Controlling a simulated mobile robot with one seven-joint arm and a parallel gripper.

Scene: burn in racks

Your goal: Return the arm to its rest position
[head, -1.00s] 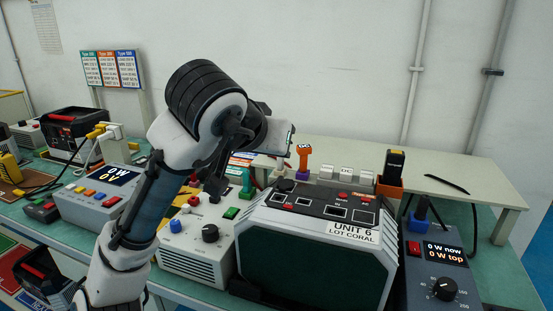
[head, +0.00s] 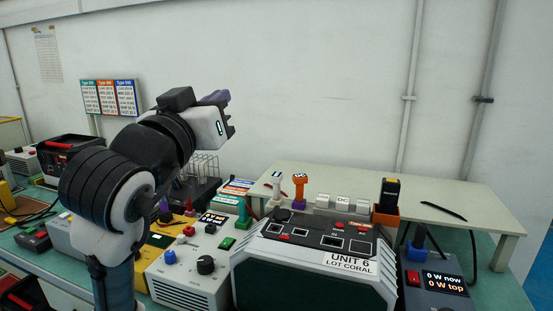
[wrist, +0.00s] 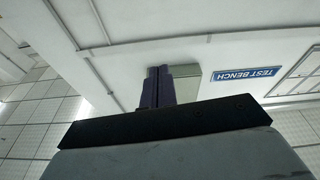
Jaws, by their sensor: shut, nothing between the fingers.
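The fingers are together and hold nothing. In the wrist view the shut purple fingers (wrist: 158,88) stand in front of the wall and ceiling, clear of any object. My folded arm hides part of the bench's left side.
The unit marked UNIT 6 (head: 310,285) stands on the green bench. A white box with knobs (head: 187,285) is beside it. A raised shelf (head: 450,205) holds small coloured tools. A power meter (head: 437,282) stands at right. The air around my gripper is free.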

